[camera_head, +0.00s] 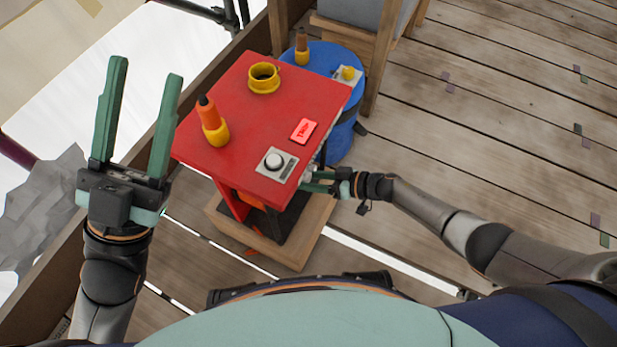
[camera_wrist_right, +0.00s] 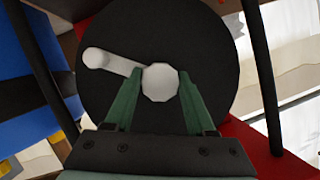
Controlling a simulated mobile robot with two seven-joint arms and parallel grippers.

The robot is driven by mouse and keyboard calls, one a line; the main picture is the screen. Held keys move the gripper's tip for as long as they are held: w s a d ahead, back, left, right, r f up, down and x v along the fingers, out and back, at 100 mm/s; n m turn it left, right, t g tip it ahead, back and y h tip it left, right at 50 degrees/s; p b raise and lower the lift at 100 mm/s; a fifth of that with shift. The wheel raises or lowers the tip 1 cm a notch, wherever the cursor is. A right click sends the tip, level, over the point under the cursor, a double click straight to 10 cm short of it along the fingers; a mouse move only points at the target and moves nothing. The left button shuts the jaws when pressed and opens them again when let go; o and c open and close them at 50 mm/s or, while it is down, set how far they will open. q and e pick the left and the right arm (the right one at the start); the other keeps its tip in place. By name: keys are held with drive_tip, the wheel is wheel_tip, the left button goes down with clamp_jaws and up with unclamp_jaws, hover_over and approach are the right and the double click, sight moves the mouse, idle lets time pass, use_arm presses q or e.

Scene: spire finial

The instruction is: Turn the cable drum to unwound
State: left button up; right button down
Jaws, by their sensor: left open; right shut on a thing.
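The cable drum shows in the right wrist view as a black disc (camera_wrist_right: 205,50). A white crank arm (camera_wrist_right: 120,64) lies across its face. It links a small white round end (camera_wrist_right: 97,58) at the left to a larger white knob (camera_wrist_right: 160,82). My right gripper (camera_wrist_right: 160,95) is shut on this larger knob, one green finger on each side. In the head view my right gripper (camera_head: 312,181) is at the right side of the red-topped stand, just below its top; the drum is mostly hidden there. My left gripper (camera_head: 146,70) is raised at the left, open and empty.
The red top (camera_head: 225,100) carries an orange-and-yellow bottle (camera_head: 212,122), a yellow cup (camera_head: 263,78), a red labelled block (camera_head: 304,131) and a grey dial box (camera_head: 274,163). A blue barrel (camera_head: 341,140) stands behind. The plank floor at right is mostly clear.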

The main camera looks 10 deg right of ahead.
use_arm(q)
drive_tip(key=shift+a+f, duration=0.1)
use_arm(e)
drive_tip(key=shift+m, duration=0.4)
use_arm(q)
drive_tip(key=shift+w+n, duration=0.1)
drive_tip(key=shift+n, duration=0.2)
use_arm(e)
drive_tip(key=shift+g, duration=0.3)
drive_tip(key=shift+c, duration=1.2)
unclamp_jaws()
drive_tip(key=shift+d, duration=0.1)
use_arm(q)
drive_tip(key=shift+m, duration=0.5)
drive_tip(key=shift+a+r+p, duration=0.15)
drive_tip(key=shift+r+p, duration=2.05)
drive_tip(key=shift+r, duration=0.1)
use_arm(e)
drive_tip(key=v, duration=1.2)
drive_tip(key=shift+d, duration=0.25)
drive_tip(key=shift+s+f, duration=0.1)
drive_tip(key=shift+f, duration=0.05)
